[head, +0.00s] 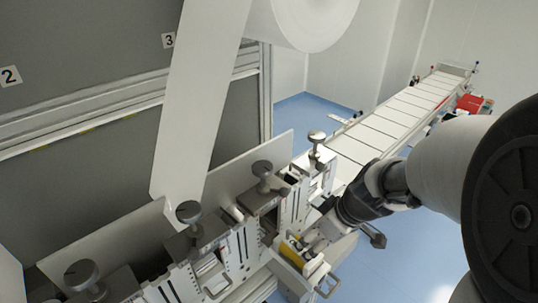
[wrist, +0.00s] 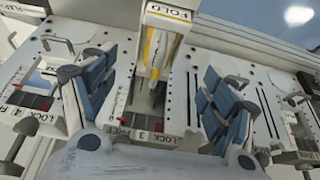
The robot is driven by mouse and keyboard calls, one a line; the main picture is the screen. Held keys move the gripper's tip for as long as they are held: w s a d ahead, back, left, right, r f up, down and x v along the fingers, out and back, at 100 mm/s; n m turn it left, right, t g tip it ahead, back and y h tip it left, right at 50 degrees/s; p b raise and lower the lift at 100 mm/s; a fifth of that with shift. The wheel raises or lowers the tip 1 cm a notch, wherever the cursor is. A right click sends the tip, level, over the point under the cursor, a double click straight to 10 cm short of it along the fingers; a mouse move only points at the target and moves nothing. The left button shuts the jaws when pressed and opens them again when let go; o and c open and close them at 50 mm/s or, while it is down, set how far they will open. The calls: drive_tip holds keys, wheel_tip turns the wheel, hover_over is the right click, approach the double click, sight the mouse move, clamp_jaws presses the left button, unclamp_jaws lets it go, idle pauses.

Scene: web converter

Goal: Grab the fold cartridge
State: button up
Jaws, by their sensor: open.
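The fold cartridge (wrist: 160,45) is in the upper middle of the wrist view, a pale block with yellow stripes and a FOLD label at its top. It sits in the channel above the label LOCK 3 FREE. In the head view the yellow-marked cartridge (head: 290,254) is at the lower middle, partly hidden. My gripper (wrist: 158,75) is open, with blue-padded fingers on either side of the cartridge and visible space between. In the head view my gripper (head: 318,236) is beside the slotted station, its fingers hard to make out.
Clamp knobs (head: 262,168) stand along the slotted plates. A white web (head: 200,100) hangs from a roll (head: 305,18) behind them. A conveyor (head: 395,120) runs to the back right. Blue floor (head: 400,255) is open at lower right.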

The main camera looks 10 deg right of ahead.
drive_tip(key=b+x, duration=0.2)
drive_tip(key=x, duration=0.8)
drive_tip(key=shift+w+a+f, duration=0.15)
drive_tip(key=shift+w+f, duration=0.1)
drive_tip(key=c, duration=1.5)
